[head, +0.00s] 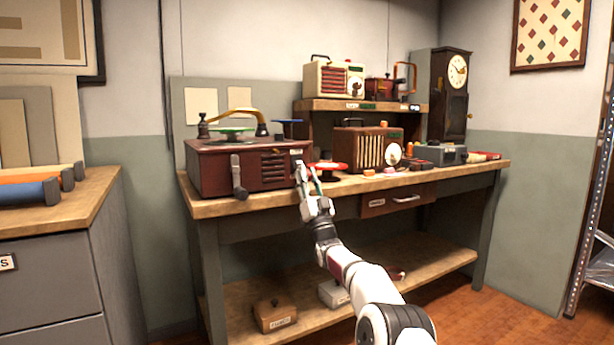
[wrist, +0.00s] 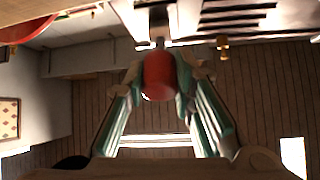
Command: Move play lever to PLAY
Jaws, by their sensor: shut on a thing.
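The dark red wooden player box (head: 215,170) stands on the left of the workbench. It has a slotted front, a grey crank on its face and a green disc on top. My gripper (head: 307,175) is at the right end of its front face. In the wrist view, a red rounded knob (wrist: 158,76) on a short stem, apparently the play lever, sits between my fingers (wrist: 160,85). The fingers are shut on the knob from both sides. The lever is hidden by my gripper in the head view, and I cannot read its position markings.
The wooden workbench (head: 235,207) also holds a red dish (head: 327,167), a brown radio (head: 366,148) and a grey device (head: 440,154) to the right. A shelf above carries a cream radio (head: 333,79). A grey cabinet (head: 100,255) stands at the left, with a floor gap between.

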